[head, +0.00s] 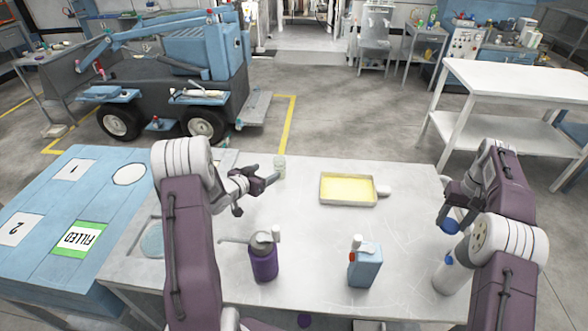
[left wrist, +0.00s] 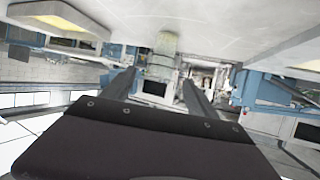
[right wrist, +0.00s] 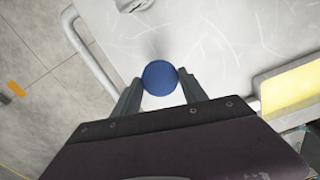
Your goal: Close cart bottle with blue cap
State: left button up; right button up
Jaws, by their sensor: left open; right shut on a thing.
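My right gripper (head: 453,218) is shut on a blue cap (head: 450,226), held above the right part of the table. In the right wrist view the cap (right wrist: 160,78) sits between the fingertips as a round blue disc. A white bottle (head: 446,277) with a blue detail near its top stands below the cap, partly hidden by my right arm. My left gripper (head: 270,180) is open beside a pale translucent bottle (head: 280,168) at the table's far edge. In the left wrist view this bottle (left wrist: 162,58) shows between or just beyond the fingers. I cannot tell which bottle is the cart bottle.
A yellow-bottomed tray (head: 348,189) lies mid-table, with a small white object (head: 383,191) at its right. A purple bottle (head: 264,262) and a blue container (head: 365,266) stand nearer me. A blue cabinet (head: 75,220) adjoins the table on the left. The table (head: 315,225) is clear between them.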

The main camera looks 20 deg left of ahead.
aim_at(276, 167)
pick_arm(q)
jog(key=x, duration=0.7)
jog(key=shift+p, duration=0.4)
pick_arm(e)
jog(key=shift+r, duration=0.35)
pick_arm(q)
jog(key=shift+s+r, duration=0.1)
jog(key=x, duration=0.5)
jog(key=shift+a+f+p, duration=0.25)
jog(key=shift+f+p, duration=0.1)
jog(key=shift+f, duration=0.05)
pick_arm(e)
jog(key=shift+r, duration=0.4)
